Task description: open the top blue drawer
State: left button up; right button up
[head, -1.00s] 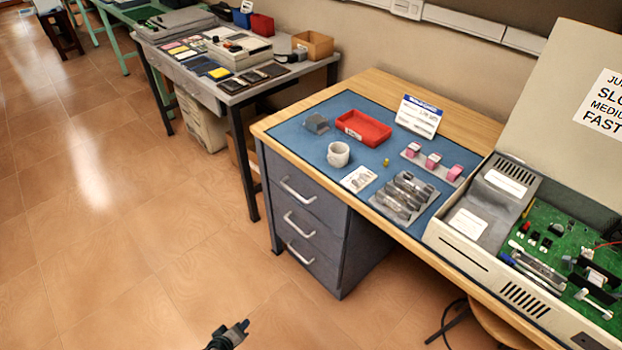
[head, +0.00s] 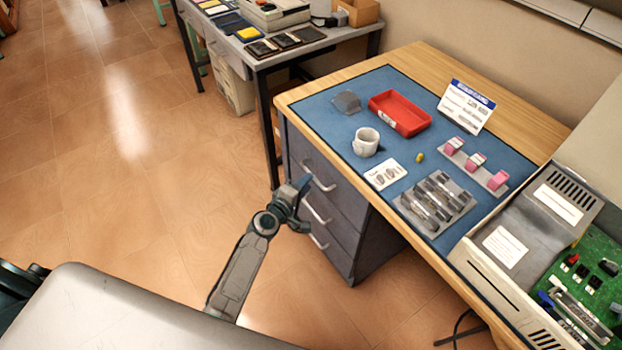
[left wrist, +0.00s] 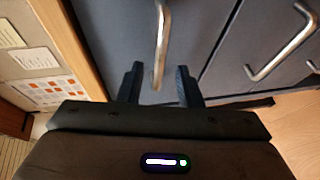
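The top blue-grey drawer (head: 335,198) of the desk's drawer unit appears shut, flush with the front. Its silver bar handle (head: 322,181) is partly behind my left gripper (head: 301,204) in the head view. In the left wrist view, my left gripper (left wrist: 160,84) is open, with one dark finger on each side of the top handle (left wrist: 162,45). The handle's near end lies between the fingers. I cannot tell whether they touch it. My right gripper is not in view.
The lower drawer's handle (left wrist: 285,45) shows to the right in the left wrist view. The tiled floor (head: 120,190) left of the desk is clear.

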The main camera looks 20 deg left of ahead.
pick_arm(q)
jog(key=x, duration=0.3)
jog(key=shift+w, duration=0.1)
grip_shut()
